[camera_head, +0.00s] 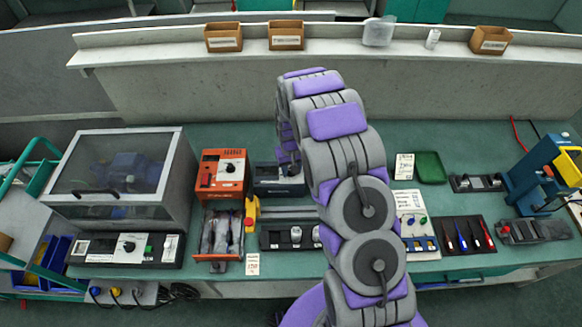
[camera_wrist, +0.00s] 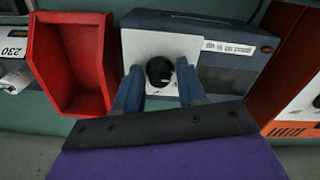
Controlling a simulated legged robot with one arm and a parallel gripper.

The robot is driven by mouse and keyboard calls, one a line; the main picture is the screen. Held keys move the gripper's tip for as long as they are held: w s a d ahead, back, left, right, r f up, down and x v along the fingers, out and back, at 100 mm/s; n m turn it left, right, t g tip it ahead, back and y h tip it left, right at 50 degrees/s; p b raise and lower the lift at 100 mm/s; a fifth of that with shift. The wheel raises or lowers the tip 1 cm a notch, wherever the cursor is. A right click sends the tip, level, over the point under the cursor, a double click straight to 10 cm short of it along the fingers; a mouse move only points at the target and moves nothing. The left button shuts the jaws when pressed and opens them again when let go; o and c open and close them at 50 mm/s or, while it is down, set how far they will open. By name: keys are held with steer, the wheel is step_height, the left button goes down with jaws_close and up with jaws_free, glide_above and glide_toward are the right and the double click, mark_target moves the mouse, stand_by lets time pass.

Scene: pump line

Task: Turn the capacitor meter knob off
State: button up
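The capacitor meter is a dark blue-grey box (camera_wrist: 232,78) with a white panel (camera_wrist: 140,45) and a small label whose text I cannot read clearly. A round black knob (camera_wrist: 160,72) with a light mark sits on the white panel. My gripper (camera_wrist: 158,76) is open, with one blue finger on each side of the knob in the wrist view. Gaps show between the fingers and the knob; I cannot tell their depth. In the head view the box (camera_head: 278,179) is partly hidden by my arm, and the fingertips are hidden.
A red open bin (camera_wrist: 72,62) stands close beside the box in the wrist view. An orange device (camera_wrist: 290,70) stands on its other side; it also shows in the head view (camera_head: 208,172). Several other devices crowd the green bench, with a shelf wall behind.

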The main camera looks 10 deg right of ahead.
steer(key=shift+o, duration=0.9)
steer(key=shift+w, duration=0.15)
steer(key=shift+r, duration=0.2)
step_height(320, 180, up, 17)
steer(key=p, duration=0.1)
